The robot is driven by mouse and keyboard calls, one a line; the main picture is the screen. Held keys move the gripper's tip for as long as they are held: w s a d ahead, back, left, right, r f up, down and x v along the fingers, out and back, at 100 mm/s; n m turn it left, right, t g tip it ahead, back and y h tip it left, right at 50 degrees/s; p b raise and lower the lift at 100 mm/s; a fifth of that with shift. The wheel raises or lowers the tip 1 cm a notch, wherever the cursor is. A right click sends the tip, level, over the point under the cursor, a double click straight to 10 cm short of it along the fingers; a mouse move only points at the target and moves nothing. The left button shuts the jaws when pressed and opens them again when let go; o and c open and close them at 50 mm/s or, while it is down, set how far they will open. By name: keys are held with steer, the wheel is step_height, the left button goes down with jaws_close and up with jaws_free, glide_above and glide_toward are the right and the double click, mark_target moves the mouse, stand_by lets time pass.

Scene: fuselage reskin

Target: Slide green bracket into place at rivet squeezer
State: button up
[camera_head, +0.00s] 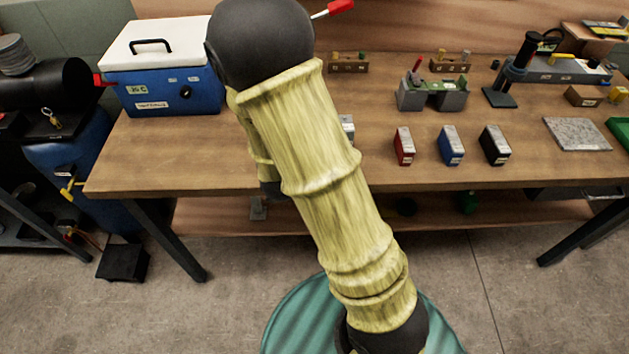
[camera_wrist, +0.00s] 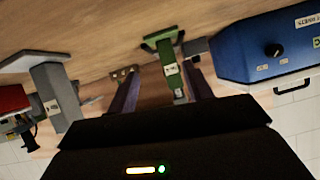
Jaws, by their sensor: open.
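A green bracket (camera_wrist: 170,68) with a white label shows in the wrist view, its flat flanged end on the wooden surface. In the head view it is hidden behind my arm. My gripper (camera_wrist: 163,76) is open, one dark finger on each side of the bracket's line of sight. The bracket appears nearer the right finger; I cannot tell whether they touch. No rivet squeezer can be named for certain. A grey fixture with a green part (camera_head: 432,92) stands on the bench in the head view, and a black-handled tool (camera_head: 524,62) stands farther right.
A blue cooler box (camera_head: 170,85) stands at the bench's left end; it also shows at right in the wrist view (camera_wrist: 265,48). A grey labelled block (camera_wrist: 55,92) is at left there. Red (camera_head: 404,146), blue (camera_head: 451,145) and black (camera_head: 494,145) blocks line the bench.

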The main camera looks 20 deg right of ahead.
steer(key=s+d+r+n+g+y, duration=0.1)
steer(key=s+g, duration=0.3)
steer(key=s, duration=0.4)
steer(key=s+d+r+n+g+y, duration=0.1)
steer(key=s+r+n+g+y, duration=0.1)
steer(key=s+g, duration=0.3)
steer(key=s+r+n, duration=0.1)
steer(key=s, duration=0.3)
steer(key=shift+d, duration=0.3)
steer(key=shift+r, duration=0.1)
step_height(320, 180, up, 6)
steer(key=p, duration=0.6)
steer(key=shift+c, duration=1.6)
